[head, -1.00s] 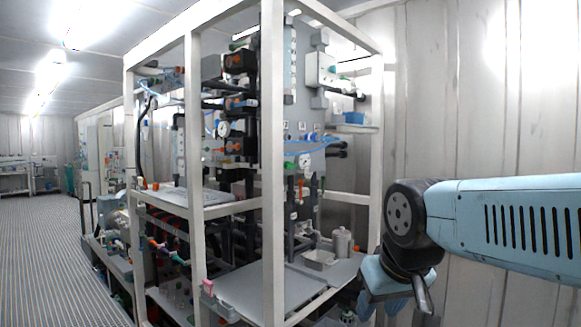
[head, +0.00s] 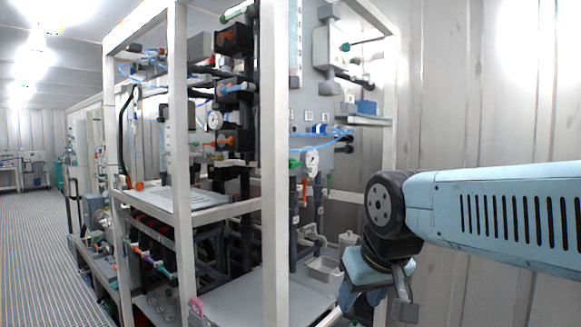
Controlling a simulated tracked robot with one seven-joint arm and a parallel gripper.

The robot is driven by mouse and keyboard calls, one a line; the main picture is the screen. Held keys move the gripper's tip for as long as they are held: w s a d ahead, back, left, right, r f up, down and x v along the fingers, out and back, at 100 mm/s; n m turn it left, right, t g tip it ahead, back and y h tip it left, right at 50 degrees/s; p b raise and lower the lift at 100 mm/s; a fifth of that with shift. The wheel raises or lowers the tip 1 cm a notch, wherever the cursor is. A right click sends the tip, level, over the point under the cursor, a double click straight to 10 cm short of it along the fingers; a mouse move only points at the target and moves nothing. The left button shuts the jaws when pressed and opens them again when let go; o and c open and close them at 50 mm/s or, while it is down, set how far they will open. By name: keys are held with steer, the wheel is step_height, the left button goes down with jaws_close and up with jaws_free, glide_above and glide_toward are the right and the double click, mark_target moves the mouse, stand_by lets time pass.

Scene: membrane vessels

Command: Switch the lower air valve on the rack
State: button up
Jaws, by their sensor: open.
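The rack (head: 180,150) is a white-framed stand with pipes, gauges and panels, in the middle of the head view. Blue-handled valves with blue tubing (head: 340,134) sit on its grey panel, above a round gauge (head: 312,160). Another blue handle (head: 236,87) shows further left and higher, among orange handles. I cannot tell which of these is the lower air valve. My gripper (head: 372,306) is at the lower right, in front of the rack's right side, pointing down. It is open and empty, well below and right of the blue valves. Its fingertips are partly cut off by the frame.
White rack posts (head: 275,190) stand between me and the inner pipes. A ribbed wall (head: 480,90) stands behind my arm. The floor (head: 40,250) at left is clear.

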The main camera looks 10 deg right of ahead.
steer(key=shift+o, duration=0.8)
steer(key=shift+w+a, duration=0.1)
steer(key=o, duration=0.4)
steer(key=w+a+m+y, duration=0.1)
steer(key=m, duration=0.1)
steer(key=w+a+r+m+y, duration=0.1)
steer(key=w+m+y, duration=0.1)
steer(key=m, duration=0.1)
steer(key=w+a+r+m+y, duration=0.1)
steer(key=w+m, duration=0.1)
steer(key=shift+a+r+g, duration=0.1)
steer(key=shift+a+g, duration=0.2)
steer(key=shift+a, duration=0.05)
steer(key=shift+o, duration=0.2)
steer(key=m+t+y, duration=0.7)
steer(key=m+t, duration=0.3)
steer(key=m, duration=1.2)
glide_toward(298, 165)
steer(key=x, duration=1)
steer(key=shift+w+a, duration=0.15)
steer(key=shift+w, duration=0.1)
